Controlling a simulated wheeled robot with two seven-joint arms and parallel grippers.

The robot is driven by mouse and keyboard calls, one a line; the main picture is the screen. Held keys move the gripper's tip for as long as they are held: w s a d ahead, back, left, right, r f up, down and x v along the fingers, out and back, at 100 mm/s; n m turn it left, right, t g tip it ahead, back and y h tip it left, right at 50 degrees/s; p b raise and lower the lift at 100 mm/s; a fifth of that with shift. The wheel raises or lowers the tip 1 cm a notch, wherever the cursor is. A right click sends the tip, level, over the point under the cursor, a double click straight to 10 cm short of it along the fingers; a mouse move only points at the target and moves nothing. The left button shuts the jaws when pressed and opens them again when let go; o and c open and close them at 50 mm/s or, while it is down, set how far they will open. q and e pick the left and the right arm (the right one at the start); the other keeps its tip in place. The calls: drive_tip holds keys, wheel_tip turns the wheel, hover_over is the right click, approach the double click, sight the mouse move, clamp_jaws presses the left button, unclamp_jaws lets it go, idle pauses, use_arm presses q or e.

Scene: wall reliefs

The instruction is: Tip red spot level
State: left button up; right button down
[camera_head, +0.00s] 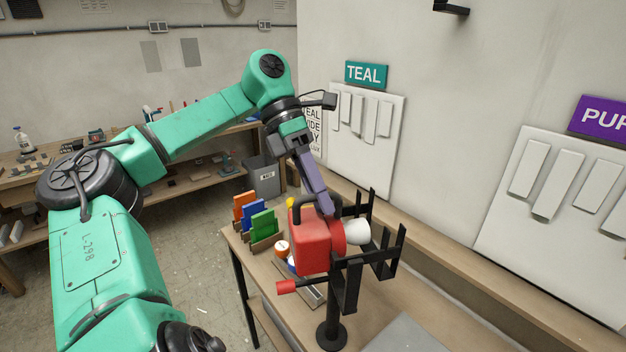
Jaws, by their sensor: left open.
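My right gripper is not in view.
The bench (375,310) also carries orange, blue and green upright pieces (257,217) and small round items. White relief boards with bars hang on the wall under a teal sign (366,73) and a purple sign (603,118). A grey bin (264,177) stands behind.

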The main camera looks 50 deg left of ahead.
use_arm(q)
drive_tip(key=p+v, duration=0.4)
drive_tip(key=v, duration=1)
drive_tip(key=shift+r+p, duration=0.15)
drive_tip(key=shift+p, duration=0.15)
drive_tip(key=shift+a, duration=0.2)
drive_tip(key=shift+w+d, duration=0.1)
